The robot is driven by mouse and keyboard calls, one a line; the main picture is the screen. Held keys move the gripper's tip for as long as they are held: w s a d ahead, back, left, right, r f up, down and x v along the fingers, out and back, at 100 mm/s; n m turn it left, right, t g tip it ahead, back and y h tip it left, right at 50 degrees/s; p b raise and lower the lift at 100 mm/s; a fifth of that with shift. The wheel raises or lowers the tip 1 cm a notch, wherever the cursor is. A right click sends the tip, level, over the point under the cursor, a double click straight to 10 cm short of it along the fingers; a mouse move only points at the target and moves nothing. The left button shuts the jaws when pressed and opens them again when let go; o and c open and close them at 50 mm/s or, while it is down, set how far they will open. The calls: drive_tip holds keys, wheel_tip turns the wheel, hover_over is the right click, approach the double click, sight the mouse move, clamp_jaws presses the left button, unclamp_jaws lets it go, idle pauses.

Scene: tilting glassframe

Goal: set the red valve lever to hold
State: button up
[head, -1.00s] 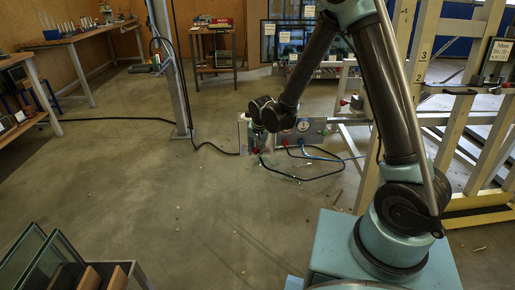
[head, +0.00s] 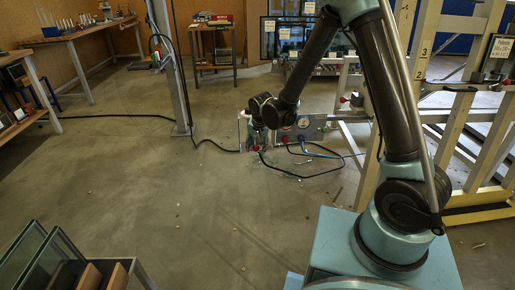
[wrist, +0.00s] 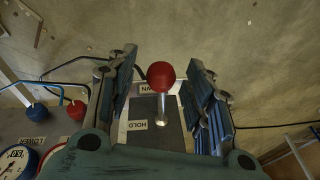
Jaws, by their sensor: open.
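The red valve lever's round knob (wrist: 161,75) shows in the wrist view, on a short metal stem rising from a dark plate. My gripper (wrist: 160,66) is open, with one ribbed blue finger on each side of the knob. Gaps show between the knob and both fingers. An upside-down HOLD label (wrist: 137,125) lies beside the base of the stem. A second label (wrist: 148,87) is partly hidden behind the knob. In the head view my gripper (head: 257,138) is low at the left end of the valve panel (head: 313,128) and hides part of it.
Left of my gripper, the panel has a gauge (wrist: 15,160) and blue (wrist: 37,110) and red (wrist: 77,110) hose fittings. Loose hoses (head: 310,172) lie on the floor before the panel. A wooden rack (head: 425,90) stands to the right.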

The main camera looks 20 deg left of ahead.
drive_tip(key=v, duration=1.1)
drive_tip(key=shift+r, duration=0.25)
drive_tip(key=shift+d, duration=0.1)
